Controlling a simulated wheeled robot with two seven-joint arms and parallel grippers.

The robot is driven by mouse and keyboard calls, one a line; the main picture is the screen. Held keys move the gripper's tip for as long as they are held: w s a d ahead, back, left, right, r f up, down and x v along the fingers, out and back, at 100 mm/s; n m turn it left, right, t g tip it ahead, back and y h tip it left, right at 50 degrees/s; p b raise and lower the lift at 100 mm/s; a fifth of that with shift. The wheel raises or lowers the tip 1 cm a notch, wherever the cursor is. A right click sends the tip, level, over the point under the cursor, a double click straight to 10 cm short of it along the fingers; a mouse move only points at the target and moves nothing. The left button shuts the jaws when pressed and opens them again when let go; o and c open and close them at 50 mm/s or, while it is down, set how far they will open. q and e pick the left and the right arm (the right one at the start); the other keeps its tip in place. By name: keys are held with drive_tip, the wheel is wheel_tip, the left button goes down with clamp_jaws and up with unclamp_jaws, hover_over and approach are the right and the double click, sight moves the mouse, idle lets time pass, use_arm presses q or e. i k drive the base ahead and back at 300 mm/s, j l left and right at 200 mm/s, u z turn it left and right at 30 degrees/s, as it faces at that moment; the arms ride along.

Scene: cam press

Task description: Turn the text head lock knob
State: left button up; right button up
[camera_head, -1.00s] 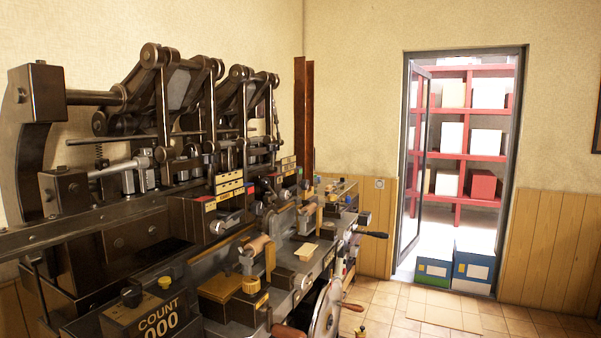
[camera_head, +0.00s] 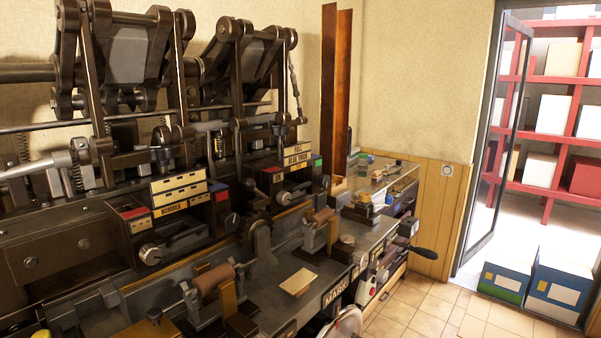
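The press carries two stamping heads side by side. The nearer head has a box with a round silver knob (camera_head: 150,254) on its front face, below stacked yellow label plates (camera_head: 180,190); the lowest plate seems to read "NUMBER". The farther head has a similar dark box with a smaller silver knob (camera_head: 284,197), below plates with small lettering (camera_head: 297,157). I cannot tell for sure which one is the text head lock knob, though the farther head's plates carry words. Neither of my grippers shows, and nothing touches either knob.
Wooden rollers on brackets (camera_head: 212,281) and a light block (camera_head: 298,282) stand on the press bed in front of the heads. A black-handled lever (camera_head: 418,250) juts out at the right. Tiled floor (camera_head: 440,310) is clear to the right; boxes (camera_head: 505,275) stand by the doorway.

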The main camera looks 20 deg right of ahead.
sight(323, 180)
drive_tip(key=i+l+u, duration=0.15)
drive_tip(key=l+u, duration=0.25)
drive_tip(key=l, duration=0.4)
drive_tip(key=l+u, duration=0.35)
drive_tip(key=l, duration=0.5)
drive_tip(key=l+u, duration=0.4)
drive_tip(key=l, duration=0.5)
